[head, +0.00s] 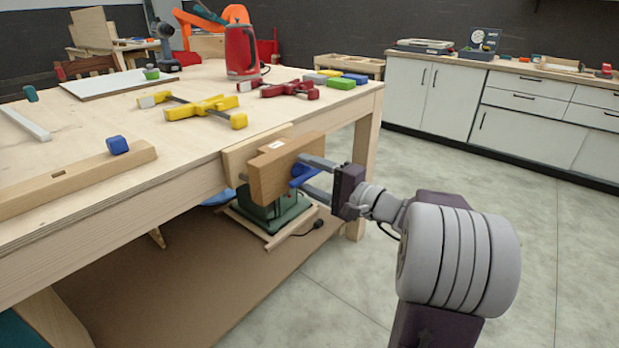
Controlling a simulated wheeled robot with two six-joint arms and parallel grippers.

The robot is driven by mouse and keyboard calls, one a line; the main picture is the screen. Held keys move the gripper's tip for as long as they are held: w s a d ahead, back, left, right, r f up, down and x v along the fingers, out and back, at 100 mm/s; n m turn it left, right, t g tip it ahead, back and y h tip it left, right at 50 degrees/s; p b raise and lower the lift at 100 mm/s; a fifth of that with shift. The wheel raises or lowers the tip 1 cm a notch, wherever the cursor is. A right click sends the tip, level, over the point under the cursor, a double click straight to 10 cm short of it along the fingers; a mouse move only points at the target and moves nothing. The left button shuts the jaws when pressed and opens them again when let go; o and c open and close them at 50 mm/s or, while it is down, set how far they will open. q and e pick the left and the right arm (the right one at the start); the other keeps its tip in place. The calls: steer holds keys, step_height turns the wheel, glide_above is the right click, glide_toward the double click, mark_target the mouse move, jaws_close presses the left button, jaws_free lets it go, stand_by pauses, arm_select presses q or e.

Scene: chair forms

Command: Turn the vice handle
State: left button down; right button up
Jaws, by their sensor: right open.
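The vice (282,169) is mounted on the front edge of the workbench near its right corner, with thick wooden jaws. Its blue handle (301,173) sits on the front face of the outer jaw. My right gripper (305,174) reaches in from the right, its two grey fingers apart, one above and one below the blue handle. Whether a finger touches the handle I cannot tell. The fingers hide part of the handle. My left gripper is not in view.
The workbench (90,110) holds yellow clamps (200,107), red clamps (283,88), a red kettle (240,50) and a wooden beam (75,180). A green machine (270,213) stands on the lower shelf under the vice. Floor to the right is clear before white cabinets (435,93).

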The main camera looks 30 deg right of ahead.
jaws_close()
steer(key=shift+m, duration=1.2)
jaws_free()
steer(key=shift+s, duration=0.1)
